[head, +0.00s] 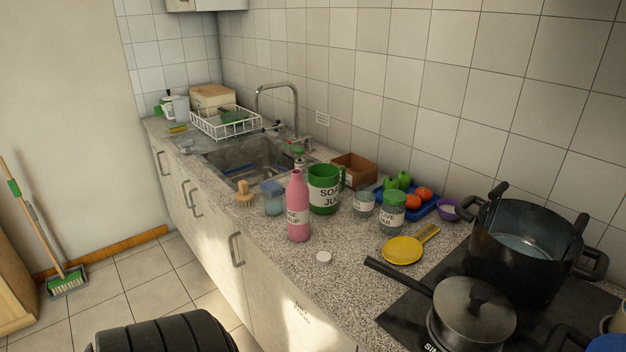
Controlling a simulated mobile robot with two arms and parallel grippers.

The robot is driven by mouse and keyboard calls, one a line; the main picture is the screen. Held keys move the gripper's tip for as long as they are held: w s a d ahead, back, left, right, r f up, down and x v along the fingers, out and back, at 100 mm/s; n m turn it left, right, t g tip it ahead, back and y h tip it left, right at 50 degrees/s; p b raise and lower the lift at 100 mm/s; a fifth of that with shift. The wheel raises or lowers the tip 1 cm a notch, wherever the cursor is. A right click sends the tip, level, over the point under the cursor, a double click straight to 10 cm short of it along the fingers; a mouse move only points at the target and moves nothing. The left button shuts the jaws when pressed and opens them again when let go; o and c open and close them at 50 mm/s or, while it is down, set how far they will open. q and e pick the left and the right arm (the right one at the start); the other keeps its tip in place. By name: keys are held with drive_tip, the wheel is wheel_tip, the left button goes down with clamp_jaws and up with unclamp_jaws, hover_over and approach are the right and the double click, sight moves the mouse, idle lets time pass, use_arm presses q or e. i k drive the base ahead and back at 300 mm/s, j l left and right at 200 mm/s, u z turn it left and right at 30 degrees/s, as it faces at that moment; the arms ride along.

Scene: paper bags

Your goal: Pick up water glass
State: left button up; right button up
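A small clear glass (364,205) with a label stands on the speckled counter, between the green jug (324,188) and a glass jar with a green lid (392,212). A bluish see-through container (273,198) stands left of the pink bottle (298,208). I cannot tell for certain which of these is the water glass. Neither gripper's fingers show in the head view. A black ribbed part, seemingly mine, shows at the bottom left, clear of the counter items.
A large pot (520,245) and lidded pan (473,312) occupy the right. The front counter strip is mostly clear.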

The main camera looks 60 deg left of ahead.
sight(273, 196)
drive_tip(key=j+z, duration=0.2)
drive_tip(key=j, duration=0.25)
drive_tip(key=k+j+z, duration=0.2)
drive_tip(key=j, duration=0.25)
drive_tip(key=j+z, duration=0.2)
drive_tip(key=j, duration=0.2)
drive_tip(key=k+j+z, duration=0.2)
drive_tip(key=j, duration=0.2)
